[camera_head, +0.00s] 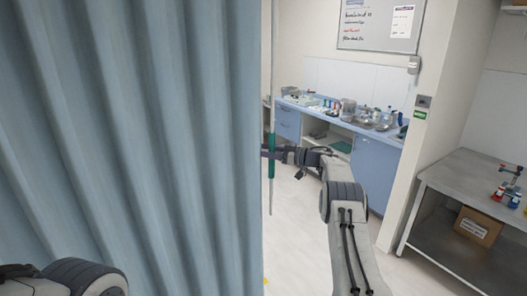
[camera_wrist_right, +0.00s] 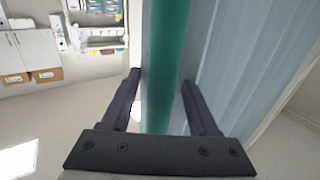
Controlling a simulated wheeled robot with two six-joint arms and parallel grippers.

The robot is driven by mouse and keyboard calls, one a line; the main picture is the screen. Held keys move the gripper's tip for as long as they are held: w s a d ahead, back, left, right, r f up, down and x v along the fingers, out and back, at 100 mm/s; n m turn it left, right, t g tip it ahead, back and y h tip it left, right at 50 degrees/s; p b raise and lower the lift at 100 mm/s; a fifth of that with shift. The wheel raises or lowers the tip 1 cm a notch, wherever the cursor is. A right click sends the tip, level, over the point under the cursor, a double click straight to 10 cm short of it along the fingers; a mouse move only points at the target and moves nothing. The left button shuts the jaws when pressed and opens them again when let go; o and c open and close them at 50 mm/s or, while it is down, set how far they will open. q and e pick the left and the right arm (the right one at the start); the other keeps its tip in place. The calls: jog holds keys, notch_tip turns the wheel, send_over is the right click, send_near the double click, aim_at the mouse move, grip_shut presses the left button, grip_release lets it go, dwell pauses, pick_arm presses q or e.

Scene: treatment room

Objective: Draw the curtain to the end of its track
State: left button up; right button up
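The blue-grey curtain (camera_head: 130,130) hangs in folds over the left half of the head view. Its free edge is near the middle; its track is out of view. A thin wand hangs just right of that edge, with a green grip (camera_head: 271,160). My right gripper (camera_head: 272,153) is at this grip. In the right wrist view the green grip (camera_wrist_right: 168,60) passes between the two dark fingers, with a small gap on the left side. The curtain (camera_wrist_right: 240,60) is beside it. My left gripper is not in view; only part of my left arm shows at lower left.
A blue counter (camera_head: 366,170) with bottles and trays stands at the back, under a whiteboard (camera_head: 380,24). A metal table (camera_head: 470,178) with a rack of tubes (camera_head: 509,188) and a cardboard box (camera_head: 478,226) below is at right. Floor between is clear.

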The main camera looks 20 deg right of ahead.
jog(key=b+v, duration=0.5)
jog(key=v, duration=0.5)
jog(key=shift+s+d, duration=0.2)
